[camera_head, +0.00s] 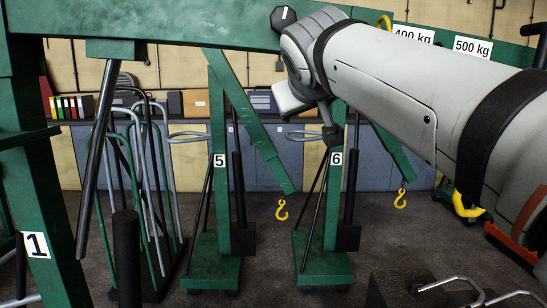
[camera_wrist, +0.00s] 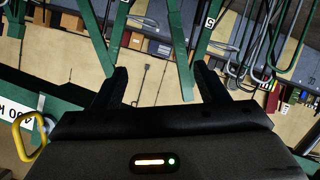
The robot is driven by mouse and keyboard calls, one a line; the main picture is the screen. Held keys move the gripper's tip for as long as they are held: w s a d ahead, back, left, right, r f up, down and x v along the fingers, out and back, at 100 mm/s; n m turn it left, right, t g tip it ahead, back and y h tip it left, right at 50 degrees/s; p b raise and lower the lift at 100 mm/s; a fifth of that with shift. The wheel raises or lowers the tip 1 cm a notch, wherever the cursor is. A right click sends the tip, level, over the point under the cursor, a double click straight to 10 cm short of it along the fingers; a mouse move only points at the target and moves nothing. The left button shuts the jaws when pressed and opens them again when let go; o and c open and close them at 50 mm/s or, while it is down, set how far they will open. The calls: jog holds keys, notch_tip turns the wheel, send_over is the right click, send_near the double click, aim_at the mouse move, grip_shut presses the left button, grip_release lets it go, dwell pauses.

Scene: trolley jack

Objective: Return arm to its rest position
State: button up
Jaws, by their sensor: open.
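My arm (camera_head: 400,85) is a thick light-grey link with black bands. It reaches in from the right of the head view, and its wrist end (camera_head: 305,60) is near the top middle, in front of the green beam. My gripper (camera_wrist: 160,70) shows in the wrist view as two dark fingers set well apart. Nothing is between them but the distant room, so it is open and empty. The wrist view is turned over, with the number plates upside down. The fingers cannot be made out clearly in the head view.
Cranes marked 5 (camera_head: 219,160) and 6 (camera_head: 336,158) stand behind, with yellow hooks (camera_head: 282,209). Bent tubes (camera_head: 140,170) stand left; open floor (camera_head: 265,260) lies between the cranes.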

jog(key=s+d+f+m+g+p, duration=0.1)
jog(key=s+d+f+g+p, duration=0.15)
jog(key=f, duration=0.55)
jog(key=s+d+f+m+g+p, duration=0.1)
jog(key=s+d+f+g, duration=0.2)
jog(key=f, duration=0.6)
jog(key=s+d+f+m+g+p, duration=0.2)
jog(key=s+f+g, duration=0.3)
jog(key=s+f, duration=1)
notch_tip(320, 180, down, 2)
jog(key=shift+s+d+f+y+p, duration=0.15)
jog(key=shift+s+d+y+p, duration=0.2)
jog(key=shift+d, duration=0.35)
jog(key=shift+c, duration=0.5)
